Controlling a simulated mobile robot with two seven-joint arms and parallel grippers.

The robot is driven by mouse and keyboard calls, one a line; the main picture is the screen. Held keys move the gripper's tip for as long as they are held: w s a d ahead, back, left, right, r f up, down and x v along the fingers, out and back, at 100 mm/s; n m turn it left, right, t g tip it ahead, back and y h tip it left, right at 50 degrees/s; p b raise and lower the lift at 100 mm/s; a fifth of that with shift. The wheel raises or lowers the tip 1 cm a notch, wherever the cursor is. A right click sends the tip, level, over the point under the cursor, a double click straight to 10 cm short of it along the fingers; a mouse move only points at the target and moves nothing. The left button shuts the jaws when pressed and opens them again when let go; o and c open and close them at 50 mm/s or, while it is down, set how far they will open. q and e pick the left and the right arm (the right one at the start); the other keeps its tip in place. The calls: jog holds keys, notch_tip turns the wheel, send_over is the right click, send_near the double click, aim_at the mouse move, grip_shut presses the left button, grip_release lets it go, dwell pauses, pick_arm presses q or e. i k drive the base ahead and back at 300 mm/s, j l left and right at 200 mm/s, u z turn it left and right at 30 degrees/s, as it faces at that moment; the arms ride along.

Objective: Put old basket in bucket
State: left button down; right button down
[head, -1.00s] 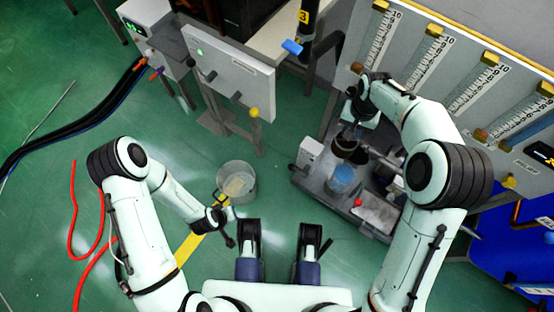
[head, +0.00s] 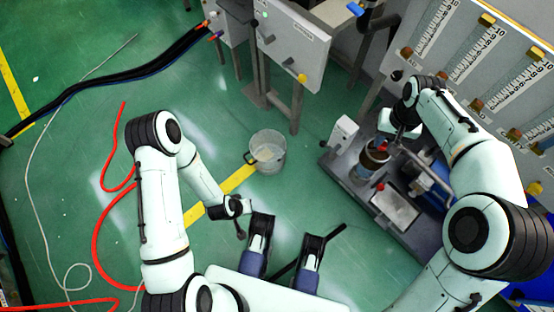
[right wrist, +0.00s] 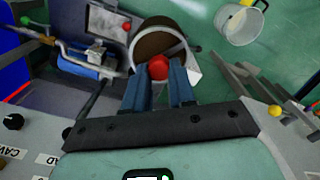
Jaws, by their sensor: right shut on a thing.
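The bucket (head: 267,158) is a pale, see-through pail upright on the green floor, left of the bench in the head view. It also shows in the right wrist view (right wrist: 240,24), upper right. A round, brown-topped vessel (head: 371,163) stands on the bench; its brown inside (right wrist: 157,42) shows in the right wrist view. I take the red-knobbed part there to be the old basket, but its body is hard to make out. My right gripper (right wrist: 158,72) is shut on its red knob (right wrist: 158,66). My left gripper (head: 240,223) is beside the bucket, apart from it; its fingers are unclear.
The grey bench (head: 340,165) carries metal and blue parts right of the vessel. A gauge panel (head: 455,55) stands behind it. A white cabinet (head: 290,50) on legs is beyond the bucket. A red hose (head: 100,235) lies on the floor at left. Floor between bucket and bench is clear.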

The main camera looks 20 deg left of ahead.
aim_at(269, 157)
jog(key=k+u, duration=0.15)
jog(key=u, duration=0.85)
jog(key=i+j+u, duration=0.1)
jog(key=i, duration=0.3)
jog(key=i+j+u, duration=0.1)
jog(key=i, duration=0.3)
